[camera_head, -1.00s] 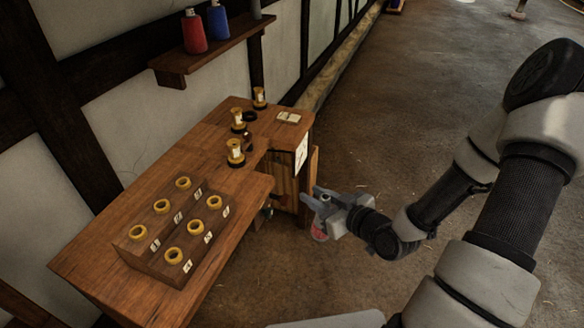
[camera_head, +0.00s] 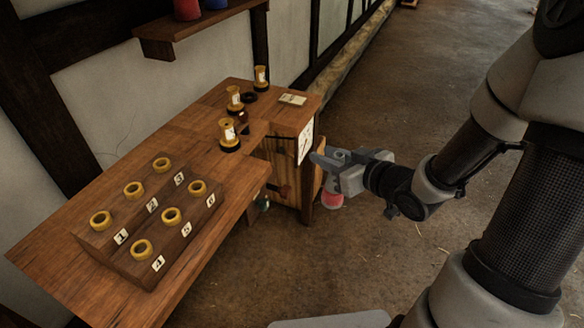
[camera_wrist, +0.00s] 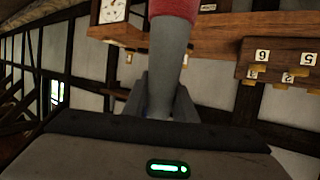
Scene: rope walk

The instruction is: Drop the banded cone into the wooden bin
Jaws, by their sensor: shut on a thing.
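My gripper (camera_head: 324,165) is shut on the banded cone (camera_head: 332,201), just right of the bench's right end. In the head view only the cone's red part shows, hanging below the jaws. In the wrist view the cone (camera_wrist: 173,55) is a grey tapered body with a red band at the top of the picture, its narrow end between the fingers. A planked wooden box (camera_head: 283,160), which looks like the wooden bin, stands in the recess under the bench end. Its opening is not clearly seen. The cone is apart from it, to its right.
The wooden bench (camera_head: 110,205) carries a numbered block (camera_head: 145,215) with yellow rings, several spools (camera_head: 229,133) and a small card (camera_head: 293,99). A white marked panel (camera_head: 305,142) hangs on its right end near my gripper. A wall shelf (camera_head: 180,35) is behind. Floor at right is clear.

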